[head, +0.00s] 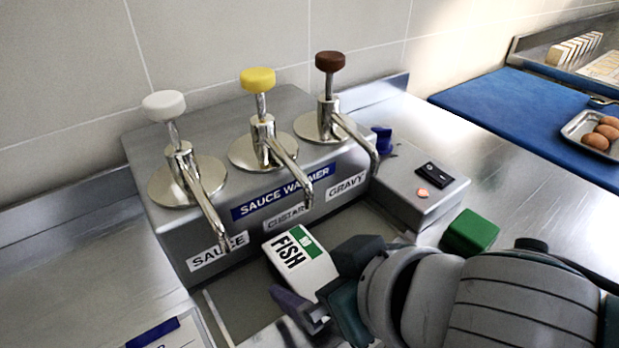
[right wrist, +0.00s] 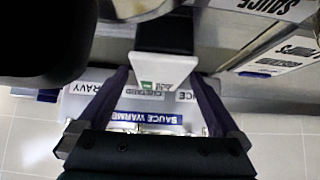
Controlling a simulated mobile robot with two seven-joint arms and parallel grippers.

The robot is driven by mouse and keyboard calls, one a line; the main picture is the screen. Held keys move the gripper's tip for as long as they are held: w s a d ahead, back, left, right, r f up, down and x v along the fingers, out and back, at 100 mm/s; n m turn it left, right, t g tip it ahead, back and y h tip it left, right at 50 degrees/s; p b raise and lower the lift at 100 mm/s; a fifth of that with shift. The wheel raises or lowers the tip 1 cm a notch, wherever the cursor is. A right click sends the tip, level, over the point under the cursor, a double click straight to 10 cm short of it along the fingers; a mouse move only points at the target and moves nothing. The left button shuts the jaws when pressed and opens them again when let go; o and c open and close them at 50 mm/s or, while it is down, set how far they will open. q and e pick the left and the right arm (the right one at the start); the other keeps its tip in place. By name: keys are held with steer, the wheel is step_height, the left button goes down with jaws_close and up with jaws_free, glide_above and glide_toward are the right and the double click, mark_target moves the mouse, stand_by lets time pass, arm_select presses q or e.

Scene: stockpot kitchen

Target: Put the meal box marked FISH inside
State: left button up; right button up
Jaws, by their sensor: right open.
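The meal box marked FISH (head: 300,262) is white with a green patch. It stands tilted in view in front of the sauce warmer (head: 215,250), below the CUSTARD and GRAVY labels. My right gripper (head: 316,276) is open, with its fingers around the near end of the box in the head view. In the right wrist view the white box with its green mark (right wrist: 162,72) shows between and just beyond the two open fingertips (right wrist: 160,80). I cannot tell whether the fingers touch it. The gripper and forearm hide the box's near part. My left gripper is not in view.
The warmer carries three pumps with white (head: 163,106), yellow (head: 258,79) and brown (head: 330,62) knobs; their spouts overhang the box's area. A green block (head: 470,232) is right of the switch box (head: 425,185). A blue mat (head: 500,110) with an egg tray lies far right.

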steer(key=shift+c, duration=0.2)
steer(key=c, duration=1.5)
jaws_close()
steer(key=shift+r, duration=0.2)
